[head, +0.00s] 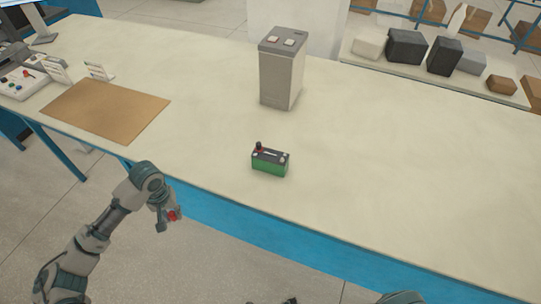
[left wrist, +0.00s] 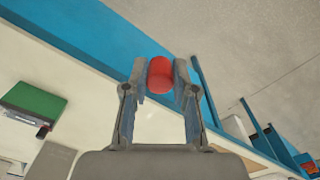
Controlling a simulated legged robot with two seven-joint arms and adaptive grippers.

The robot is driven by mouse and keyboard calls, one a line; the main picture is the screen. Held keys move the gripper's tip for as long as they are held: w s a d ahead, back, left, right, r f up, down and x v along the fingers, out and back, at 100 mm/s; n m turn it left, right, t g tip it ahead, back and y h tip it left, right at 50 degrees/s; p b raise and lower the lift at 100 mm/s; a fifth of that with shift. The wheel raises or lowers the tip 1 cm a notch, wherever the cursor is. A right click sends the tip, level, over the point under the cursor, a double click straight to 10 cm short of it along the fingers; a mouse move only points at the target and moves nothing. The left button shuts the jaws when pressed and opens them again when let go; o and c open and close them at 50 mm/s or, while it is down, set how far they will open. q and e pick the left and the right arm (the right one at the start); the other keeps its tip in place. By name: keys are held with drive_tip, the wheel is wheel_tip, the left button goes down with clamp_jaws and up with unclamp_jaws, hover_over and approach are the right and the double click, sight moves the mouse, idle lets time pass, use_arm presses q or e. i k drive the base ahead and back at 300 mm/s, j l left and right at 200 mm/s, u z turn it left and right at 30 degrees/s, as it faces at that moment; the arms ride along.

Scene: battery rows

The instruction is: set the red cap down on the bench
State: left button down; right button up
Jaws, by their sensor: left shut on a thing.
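The red cap (head: 172,215) is held between the fingertips of my left gripper (head: 166,214), in front of the bench's near edge. In the left wrist view the cap (left wrist: 160,75) shows as a small red cylinder between the two fingers of the left gripper (left wrist: 160,82). The bench (head: 370,170) has a pale top and a blue front panel. Part of my right arm may show at the bottom edge of the head view, but I cannot make out the right gripper's fingers.
A green battery (head: 268,168) with a dark top stands near the bench's front edge; it also shows in the left wrist view (left wrist: 35,103). A tall grey box (head: 282,75) stands behind it. A brown mat (head: 105,110) lies at left. Bench top right of the battery is clear.

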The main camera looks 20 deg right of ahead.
sight(334, 188)
drive_tip(key=i+z, duration=0.25)
drive_tip(key=i, duration=0.2)
drive_tip(key=i+z, duration=0.3)
drive_tip(key=i, duration=0.15)
